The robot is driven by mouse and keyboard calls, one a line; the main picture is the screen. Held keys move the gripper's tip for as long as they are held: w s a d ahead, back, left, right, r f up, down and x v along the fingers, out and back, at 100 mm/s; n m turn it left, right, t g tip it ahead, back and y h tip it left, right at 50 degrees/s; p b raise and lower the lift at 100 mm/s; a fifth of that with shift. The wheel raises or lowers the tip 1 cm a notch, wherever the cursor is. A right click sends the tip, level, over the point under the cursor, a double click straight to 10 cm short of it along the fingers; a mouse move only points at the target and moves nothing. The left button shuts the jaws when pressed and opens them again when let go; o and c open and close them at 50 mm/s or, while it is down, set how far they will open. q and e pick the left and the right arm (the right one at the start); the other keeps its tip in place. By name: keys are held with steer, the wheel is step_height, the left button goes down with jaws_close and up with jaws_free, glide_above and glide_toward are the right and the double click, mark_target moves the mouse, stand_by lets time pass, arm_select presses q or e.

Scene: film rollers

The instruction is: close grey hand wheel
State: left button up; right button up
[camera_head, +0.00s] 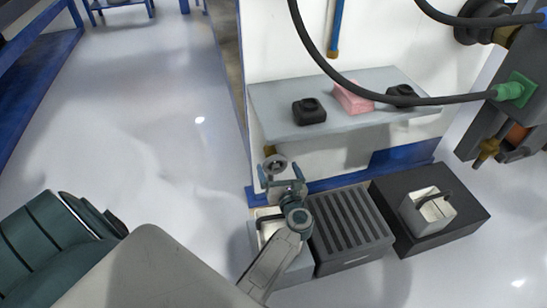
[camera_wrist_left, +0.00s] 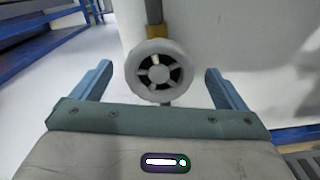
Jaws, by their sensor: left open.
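The grey hand wheel (camera_head: 275,167) is a round spoked wheel on a valve at the left edge of the white wall. In the left wrist view the hand wheel (camera_wrist_left: 159,72) faces me, with a yellow-brown fitting (camera_wrist_left: 154,44) behind and above it. My left gripper (camera_head: 283,184) is just in front of the wheel. In the wrist view its blue fingers (camera_wrist_left: 162,84) are wide apart, one on each side of the wheel, with a gap to both. It holds nothing. My right gripper does not show.
A grey shelf (camera_head: 285,122) on the wall holds two black items and a pink block (camera_head: 353,97). Below are a slatted dark crate (camera_head: 352,262) and a black platform (camera_head: 462,228) with a white container. Black hoses cross the upper right. The floor at left is clear.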

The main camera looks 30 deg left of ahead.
mark_target(274, 157)
arm_select(q)
steer(key=b+x, duration=0.1)
steer(key=x, duration=0.5)
steer(key=shift+c, duration=0.4)
steer(key=c, duration=0.9)
steer(key=shift+r+m+p, duration=0.2)
steer(key=shift+m+p, duration=0.3)
steer(key=shift+p, duration=0.25)
steer(key=shift+f+m, duration=0.2)
steer(key=shift+m, duration=0.1)
steer(key=o, duration=1)
